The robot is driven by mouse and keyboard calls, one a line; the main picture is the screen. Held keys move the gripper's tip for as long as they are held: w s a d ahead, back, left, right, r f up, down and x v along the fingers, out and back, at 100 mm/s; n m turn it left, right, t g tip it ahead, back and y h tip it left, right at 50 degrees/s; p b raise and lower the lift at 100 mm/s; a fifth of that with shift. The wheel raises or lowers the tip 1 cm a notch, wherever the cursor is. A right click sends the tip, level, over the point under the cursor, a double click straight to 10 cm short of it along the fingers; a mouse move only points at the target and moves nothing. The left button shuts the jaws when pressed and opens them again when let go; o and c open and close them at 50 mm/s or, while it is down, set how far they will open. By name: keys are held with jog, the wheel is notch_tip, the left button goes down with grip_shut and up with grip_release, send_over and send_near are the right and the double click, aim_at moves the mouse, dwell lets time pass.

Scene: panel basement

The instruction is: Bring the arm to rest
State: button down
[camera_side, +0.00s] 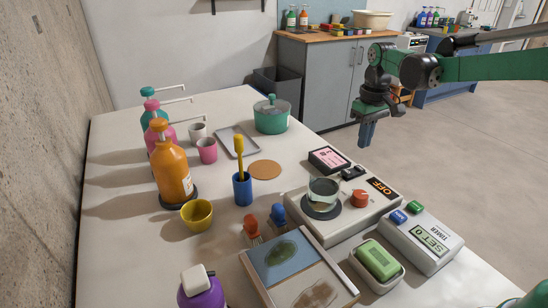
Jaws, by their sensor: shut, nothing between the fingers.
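My gripper (366,133) is at the upper right in the side view, at the end of my green and black arm. It points down and is shut with nothing between its fingers. In the picture it stands right of the table's far right edge, against the grey floor. It appears apart from every object on the white table (105,230).
A hotplate (350,218) bears a glass vessel (323,190). A timer (425,240), soap dish (365,262) and picture tray (300,270) stand near it. Pump bottles (172,165), cups and a green pot (271,118) stand farther left. Floor (470,140) right of the table is clear.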

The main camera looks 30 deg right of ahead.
jog(key=shift+r, duration=0.7)
jog(key=shift+s+a+r, duration=0.1)
jog(key=shift+a+r, duration=0.05)
jog(key=s+a+r+t, duration=0.1)
jog(key=s+a+t, duration=0.6)
jog(key=s, duration=0.5)
jog(key=shift+s+a, duration=0.4)
jog(key=shift+a, duration=0.5)
jog(key=shift+r, duration=0.1)
